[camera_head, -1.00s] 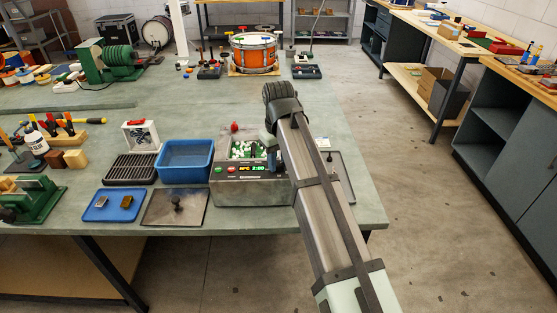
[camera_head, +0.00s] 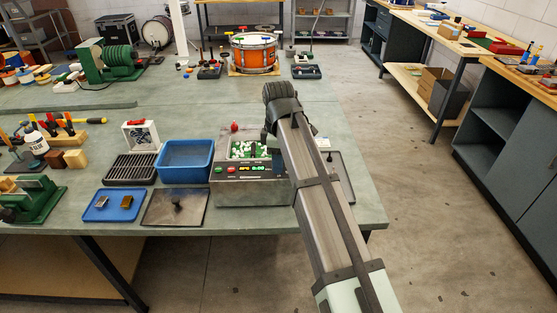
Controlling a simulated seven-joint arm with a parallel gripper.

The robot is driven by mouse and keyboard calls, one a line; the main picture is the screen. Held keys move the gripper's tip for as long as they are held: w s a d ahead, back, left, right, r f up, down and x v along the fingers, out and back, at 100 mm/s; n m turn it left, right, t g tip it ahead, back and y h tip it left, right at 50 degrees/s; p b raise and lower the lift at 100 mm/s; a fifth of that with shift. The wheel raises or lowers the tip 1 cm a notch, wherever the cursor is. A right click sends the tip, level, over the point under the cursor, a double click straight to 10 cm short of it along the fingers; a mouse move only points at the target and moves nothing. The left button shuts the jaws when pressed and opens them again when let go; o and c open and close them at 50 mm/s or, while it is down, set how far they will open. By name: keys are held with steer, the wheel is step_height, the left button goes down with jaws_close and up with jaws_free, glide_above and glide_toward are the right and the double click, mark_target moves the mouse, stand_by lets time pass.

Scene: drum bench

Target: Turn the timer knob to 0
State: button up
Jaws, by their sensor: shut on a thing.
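The grey machine (camera_head: 252,192) stands at the front of the bench, with white and green pieces in its open top. The display's small digits look like 0:00 but are not sharp. My arm reaches over the machine's right side. My gripper (camera_head: 276,160) points down at the right end of the panel, shut on the timer knob. The knob itself is hidden by my gripper and arm.
A blue bin (camera_head: 185,178) stands just left of the machine, with a black rack (camera_head: 131,168) beyond it. A dark plate with a small knob (camera_head: 176,208) and a blue tray (camera_head: 100,207) lie in front. An orange drum (camera_head: 254,55) stands at the back.

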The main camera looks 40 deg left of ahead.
steer(key=shift+n, duration=0.9)
steer(key=o, duration=1)
steer(key=shift+o, duration=0.2)
step_height(320, 180, up, 14)
stand_by(0.4)
